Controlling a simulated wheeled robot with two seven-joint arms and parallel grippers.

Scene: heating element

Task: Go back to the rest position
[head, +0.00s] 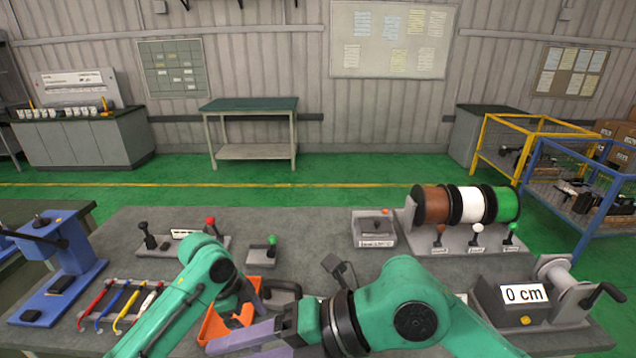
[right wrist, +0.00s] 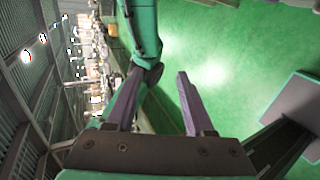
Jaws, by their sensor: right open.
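My right arm (head: 415,305) comes in from the lower right and bends across the near edge of the workbench. Its purple-fingered gripper (head: 240,342) points left, low in the head view. In the right wrist view this gripper (right wrist: 158,82) has its two fingers apart and nothing between them; a teal arm link shows beyond. My left arm (head: 190,300) comes in from the lower left and bends down over the bench. Its fingers cannot be made out.
The grey workbench (head: 320,225) holds an orange tray (head: 213,327) partly behind my arms, a spool rack (head: 465,205), a winder reading "0 cm" (head: 525,293), coloured hand tools (head: 120,305) and a blue press (head: 65,265).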

